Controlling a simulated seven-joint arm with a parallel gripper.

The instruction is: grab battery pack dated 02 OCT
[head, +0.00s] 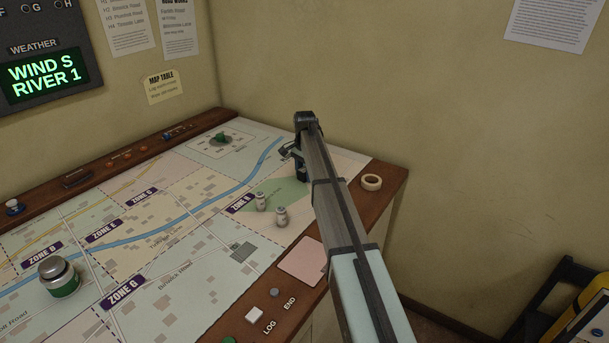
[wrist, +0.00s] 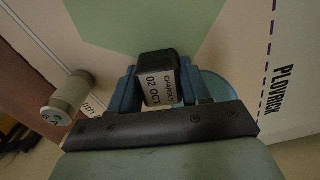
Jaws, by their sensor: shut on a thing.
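The battery pack (wrist: 157,66) is a small black block with a white label reading "CHARGED 02 OCT", seen in the wrist view. My gripper (wrist: 160,84) has a blue finger on each side of the pack and is shut on it. In the head view my gripper (head: 298,160) is over the far right part of the map table, near the green patch. The arm and fingers hide most of the pack there. I cannot tell whether the pack touches the map.
Two small pale cylinders (head: 261,201) (head: 281,217) stand on the map, left of my arm. A tape roll (head: 371,182) lies on the right wooden edge. A silver and green bell-like thing (head: 59,277) is at the left. Walls stand behind the table.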

